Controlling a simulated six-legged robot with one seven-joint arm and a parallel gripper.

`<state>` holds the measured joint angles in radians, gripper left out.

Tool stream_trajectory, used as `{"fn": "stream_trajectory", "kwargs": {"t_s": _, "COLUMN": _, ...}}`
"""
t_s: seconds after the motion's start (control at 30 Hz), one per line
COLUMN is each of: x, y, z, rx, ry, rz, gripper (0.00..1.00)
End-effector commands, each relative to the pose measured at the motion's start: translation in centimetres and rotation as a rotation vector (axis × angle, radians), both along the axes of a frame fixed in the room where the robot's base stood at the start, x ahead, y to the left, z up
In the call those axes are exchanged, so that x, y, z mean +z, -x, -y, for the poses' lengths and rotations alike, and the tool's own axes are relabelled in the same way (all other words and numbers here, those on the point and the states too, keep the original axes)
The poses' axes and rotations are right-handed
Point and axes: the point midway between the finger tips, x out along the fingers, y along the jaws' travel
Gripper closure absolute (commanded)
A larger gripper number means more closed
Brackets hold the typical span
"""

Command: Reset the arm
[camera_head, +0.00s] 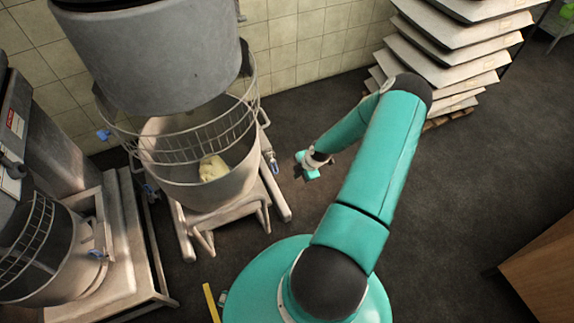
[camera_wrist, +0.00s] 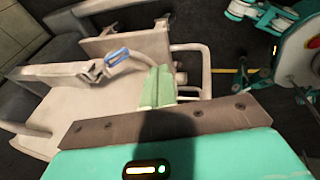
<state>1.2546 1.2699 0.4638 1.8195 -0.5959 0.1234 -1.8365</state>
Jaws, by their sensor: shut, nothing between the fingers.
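My teal arm reaches up from my base and bends back down at its elbow. My gripper (camera_head: 299,171) hangs above the dark floor, just right of the mixer's metal stand in the head view. It is shut and empty, apart from the mixer. In the wrist view, its teal body and grey plate fill the bottom, and the shut pale green fingertips (camera_wrist: 158,87) show in front of the mixer's stand.
A large mixer bowl (camera_head: 205,185) with a wire guard (camera_head: 190,140) holds a pale dough lump (camera_head: 212,168). A second mixer (camera_head: 65,255) stands at left. Stacked trays (camera_head: 450,60) stand at the back right. A wooden surface (camera_head: 545,270) is at right. Floor between is clear.

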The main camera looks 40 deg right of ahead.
Motion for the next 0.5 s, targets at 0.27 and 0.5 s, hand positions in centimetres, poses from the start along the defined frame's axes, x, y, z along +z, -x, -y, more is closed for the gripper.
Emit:
{"fn": "stream_trajectory", "kwargs": {"t_s": 0.27, "x": 0.1, "y": 0.4, "z": 0.1, "rx": -0.001, "ry": 0.000, "rz": 0.000, "gripper": 1.00}}
{"fn": "stream_trajectory", "kwargs": {"t_s": 0.5, "x": 3.5, "y": -0.5, "z": 0.4, "rx": -0.024, "ry": 0.026, "rz": -0.048, "gripper": 1.00}}
